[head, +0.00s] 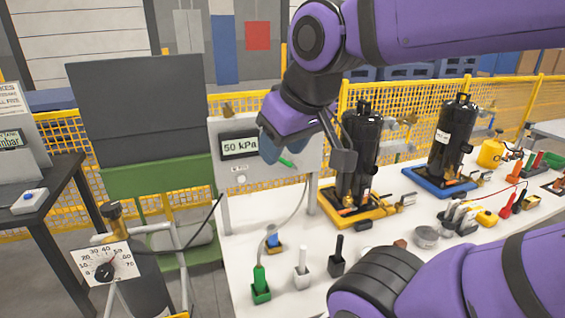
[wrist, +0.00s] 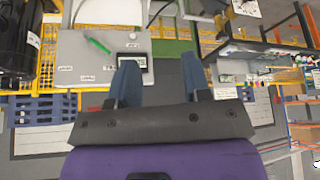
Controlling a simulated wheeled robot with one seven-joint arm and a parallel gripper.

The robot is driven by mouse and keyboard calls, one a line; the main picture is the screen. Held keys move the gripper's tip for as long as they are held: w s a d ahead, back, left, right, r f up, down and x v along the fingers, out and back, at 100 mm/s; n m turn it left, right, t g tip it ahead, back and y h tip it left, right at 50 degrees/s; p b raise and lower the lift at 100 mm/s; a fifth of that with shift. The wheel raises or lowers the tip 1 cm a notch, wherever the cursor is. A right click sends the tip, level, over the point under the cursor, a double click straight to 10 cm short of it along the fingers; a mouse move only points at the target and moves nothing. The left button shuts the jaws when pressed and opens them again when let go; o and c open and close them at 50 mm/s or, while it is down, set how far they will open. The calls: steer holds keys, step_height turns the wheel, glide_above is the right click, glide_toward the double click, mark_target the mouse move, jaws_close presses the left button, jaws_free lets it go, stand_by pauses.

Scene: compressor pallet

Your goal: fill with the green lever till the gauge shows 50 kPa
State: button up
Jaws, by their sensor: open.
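A grey panel (head: 222,175) stands at the table's back left edge, with a display (head: 240,146) reading "50 kPa". The green lever (head: 286,162) sticks out from the panel to the right of the display, partly hidden by my gripper. In the wrist view, the green lever (wrist: 97,44) lies slanted on the panel (wrist: 75,55), left of the display (wrist: 137,63). My gripper (head: 270,142) is in front of the panel, close to the lever. In the wrist view, my gripper (wrist: 160,65) has its blue fingers apart with nothing between them, and the lever is outside them.
A round dial gauge (head: 104,270) is at the lower left. Black cylinders stand on a yellow tray (head: 335,213) and a blue tray (head: 428,187) to the right. Green, white and black handled parts, including a green one (head: 260,285), stand on the white table (head: 240,222) below the panel.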

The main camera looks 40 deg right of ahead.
mark_target(282, 161)
steer(key=w+d+f+n+t+h, duration=0.25)
steer(key=w+d+f, duration=0.25)
steer(key=w+d, duration=0.55)
steer(key=w+d+f+n+t+h, duration=0.1)
steer(key=w+d+f+t, duration=0.5)
steer(key=w, duration=0.7)
steer(key=d+f+n+t+y, duration=0.2)
steer(key=d+f+n+t, duration=0.3)
steer(key=d+f, duration=0.85)
steer(key=shift+n+g, duration=0.25)
steer(key=shift+g, duration=0.3)
steer(key=w, duration=0.6)
steer(key=w+a+f, duration=0.1)
steer(key=w, duration=0.2)
steer(key=shift+w, duration=0.4)
steer(key=shift+c, duration=0.3)
jaws_close()
